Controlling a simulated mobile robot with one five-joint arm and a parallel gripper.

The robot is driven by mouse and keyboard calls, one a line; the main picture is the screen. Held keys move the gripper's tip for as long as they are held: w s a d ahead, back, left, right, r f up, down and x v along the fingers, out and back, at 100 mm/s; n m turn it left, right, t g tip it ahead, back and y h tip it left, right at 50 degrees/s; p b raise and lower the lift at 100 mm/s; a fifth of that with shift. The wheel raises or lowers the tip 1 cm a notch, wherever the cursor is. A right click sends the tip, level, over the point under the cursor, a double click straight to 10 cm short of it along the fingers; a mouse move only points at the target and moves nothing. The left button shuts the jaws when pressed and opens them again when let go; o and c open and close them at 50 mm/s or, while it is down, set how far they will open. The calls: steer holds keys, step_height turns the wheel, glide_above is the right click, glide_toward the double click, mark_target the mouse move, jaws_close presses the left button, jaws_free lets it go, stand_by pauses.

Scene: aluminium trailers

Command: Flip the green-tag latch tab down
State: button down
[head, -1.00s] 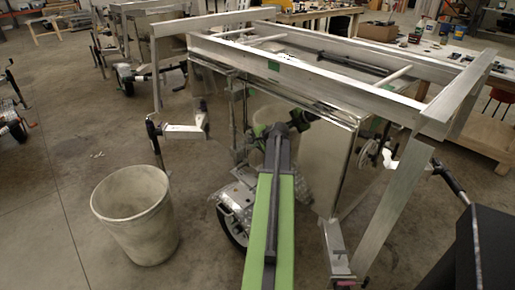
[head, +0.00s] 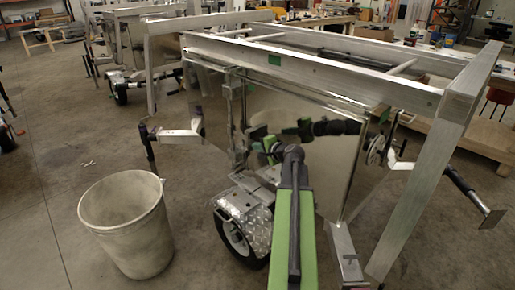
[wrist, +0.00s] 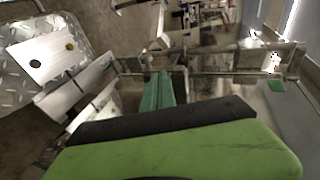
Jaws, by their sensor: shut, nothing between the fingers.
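A small green tag (head: 274,59) is on the near top rail of the closest aluminium trailer. Below it, a metal upright with latch hardware (head: 238,120) stands at the left edge of a shiny panel. I cannot make out the latch tab itself or its position. My gripper (head: 258,133) is at the upright, below the tag, partly behind my arm. In the wrist view its green fingers (wrist: 158,92) are together and empty, pointing towards metal bars (wrist: 190,72). Whether they touch the bars is unclear. A small green patch (wrist: 277,85) shows to their right; I cannot tell if it is the tag.
The shiny panel (head: 325,165) mirrors my arm. A diamond-plate fender (head: 245,215) and wheel (head: 233,238) sit low beside my arm. A grey bin (head: 128,225) stands left. A slanted aluminium post (head: 420,195) is at right. Floor left of the bin is clear.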

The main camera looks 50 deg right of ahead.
stand_by(0.3)
steer(key=s+a+f+b, duration=0.2)
steer(key=s+f+b, duration=0.7)
steer(key=shift+s+a+f+b, duration=0.3)
steer(key=shift+s+a+b, duration=0.05)
steer(key=shift+b, duration=0.05)
